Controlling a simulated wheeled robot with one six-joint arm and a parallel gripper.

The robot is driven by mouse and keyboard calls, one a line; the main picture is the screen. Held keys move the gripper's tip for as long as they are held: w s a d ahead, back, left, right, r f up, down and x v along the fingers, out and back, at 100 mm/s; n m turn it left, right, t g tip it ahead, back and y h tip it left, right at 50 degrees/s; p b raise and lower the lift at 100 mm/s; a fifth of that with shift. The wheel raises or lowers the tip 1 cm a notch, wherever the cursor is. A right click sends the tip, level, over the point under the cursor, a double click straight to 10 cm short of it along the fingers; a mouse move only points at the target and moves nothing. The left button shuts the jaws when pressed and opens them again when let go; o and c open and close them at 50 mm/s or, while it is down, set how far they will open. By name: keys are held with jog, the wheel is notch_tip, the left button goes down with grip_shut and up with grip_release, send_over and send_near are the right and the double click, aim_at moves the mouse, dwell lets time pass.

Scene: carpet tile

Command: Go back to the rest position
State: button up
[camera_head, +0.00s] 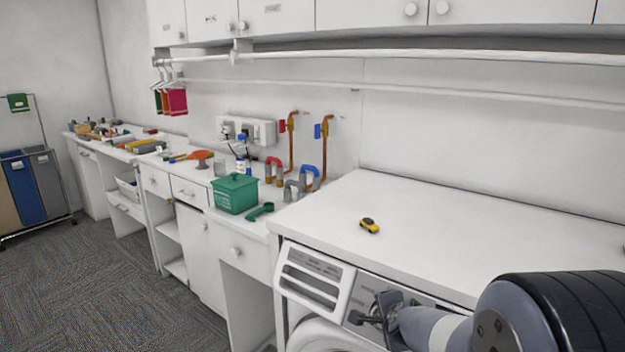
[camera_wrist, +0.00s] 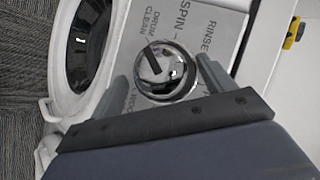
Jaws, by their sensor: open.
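My gripper (camera_head: 370,308) is low at the front of the washing machine, below the white worktop (camera_head: 450,240). In the wrist view its two fingers (camera_wrist: 162,70) stand apart, one on each side of the round chrome dial (camera_wrist: 166,74) on the machine's control panel (camera_wrist: 215,22). Nothing is gripped. Whether the fingers touch the dial cannot be told. The panel carries the words "SPIN", "RINSE" and "DRUM CLEAN". The round machine door (camera_wrist: 88,45) shows at the upper left of the wrist view.
The detergent drawer (camera_head: 316,281) sticks out left of my gripper. A yellow toy car (camera_head: 369,226) sits on the worktop. A green basket (camera_head: 235,194), a green scoop (camera_head: 260,211) and pipe pieces stand further left. Carpet floor (camera_head: 100,290) is clear at left.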

jog(key=shift+f+m+t+b, duration=0.35)
jog(key=shift+m+t+b, duration=0.6)
jog(key=shift+b, duration=2.8)
jog(key=shift+s+m+b, duration=0.1)
jog(key=shift+m+b, duration=0.25)
jog(key=shift+b, duration=0.45)
jog(key=m+t+b, duration=0.1)
jog(key=b, duration=0.2)
jog(key=m+b, duration=0.1)
jog(key=b, duration=0.1)
jog(key=shift+f+m+t+b, duration=0.2)
jog(key=shift+m+t+b, duration=0.1)
jog(key=shift+t+b, duration=0.1)
jog(key=m+t+b, duration=0.1)
jog(key=b, duration=0.2)
jog(key=shift+s+f+m, duration=0.1)
jog(key=shift+m, duration=0.3)
jog(key=shift+m+b, duration=0.5)
jog(key=shift+b, duration=0.25)
jog(key=m+t+h+b, duration=0.1)
jog(key=b, duration=0.1)
jog(key=m+t+b, duration=0.1)
jog(key=m+b, duration=0.1)
jog(key=shift+a+h, duration=0.15)
jog(key=shift+h, duration=0.25)
jog(key=shift+m, duration=0.3)
